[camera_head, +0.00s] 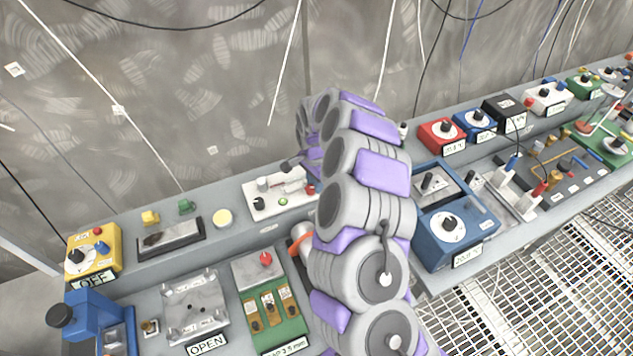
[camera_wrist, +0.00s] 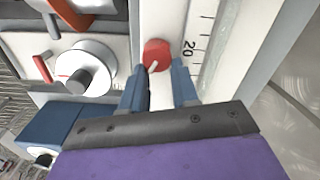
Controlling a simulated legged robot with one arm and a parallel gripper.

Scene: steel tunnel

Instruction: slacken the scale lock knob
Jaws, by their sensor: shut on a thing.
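The scale lock knob (camera_wrist: 157,53) is a small red round knob with a pale line on its face. It sits on a white upright beside a scale strip (camera_wrist: 198,40) with black tick marks and the number 20. My gripper (camera_wrist: 160,75) has its two blue fingers on either side of the red knob and is shut on it. The lower edge of the knob lies between the fingertips. In the head view my arm covers the middle of the bench, and I cannot make out the fingers or the knob there.
A white dial (camera_wrist: 85,70) with a red pointer is left of the fingers in the wrist view. In the head view a yellow box (camera_head: 94,248) stands at left, and a red box (camera_head: 441,135) and a blue box (camera_head: 450,229) stand right of my arm. Cables hang along the wall.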

